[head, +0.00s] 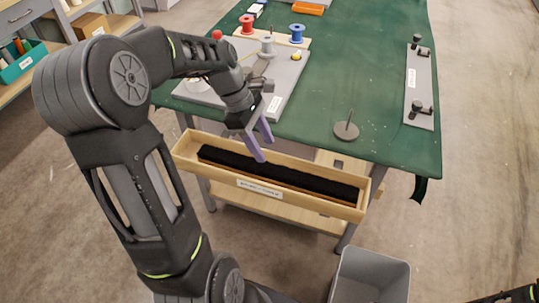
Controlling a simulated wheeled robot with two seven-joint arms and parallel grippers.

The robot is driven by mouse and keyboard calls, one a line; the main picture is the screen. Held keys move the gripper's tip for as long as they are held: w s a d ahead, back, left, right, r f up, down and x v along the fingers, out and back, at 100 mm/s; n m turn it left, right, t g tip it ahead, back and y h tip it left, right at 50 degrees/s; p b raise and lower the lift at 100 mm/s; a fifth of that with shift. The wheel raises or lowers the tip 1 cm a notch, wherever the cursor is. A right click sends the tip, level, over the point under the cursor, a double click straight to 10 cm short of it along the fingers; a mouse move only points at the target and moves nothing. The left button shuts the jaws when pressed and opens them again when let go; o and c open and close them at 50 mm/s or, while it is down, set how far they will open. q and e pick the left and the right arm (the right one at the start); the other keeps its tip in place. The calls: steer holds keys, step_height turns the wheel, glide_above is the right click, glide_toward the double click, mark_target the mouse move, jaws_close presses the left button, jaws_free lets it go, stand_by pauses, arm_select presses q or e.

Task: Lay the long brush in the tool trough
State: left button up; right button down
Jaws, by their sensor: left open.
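The tool trough (192,163) is a long, light wooden box with a label on its front wall, at the table's near edge. A long brush (300,179) with black bristles and a brown wooden strip along its near side lies lengthwise inside the trough. My left gripper (266,151) is open, with its two purple fingers above the back left part of the trough. It holds nothing, and the brush is apart from the fingers as far as I can tell. My right gripper is not in view; only a bit of dark arm shows at the bottom right corner.
The green table (370,75) carries a grey board with spools (268,46), a disc with an upright pin (346,128) and a grey plate with clamps (418,90). A grey bin (372,270) stands below. Shelves are at the left. The table's middle is clear.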

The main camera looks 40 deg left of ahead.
arm_select(q)
steer(key=shift+s+a+r, duration=0.1)
steer(key=shift+a+r, duration=0.1)
steer(key=shift+r, duration=0.35)
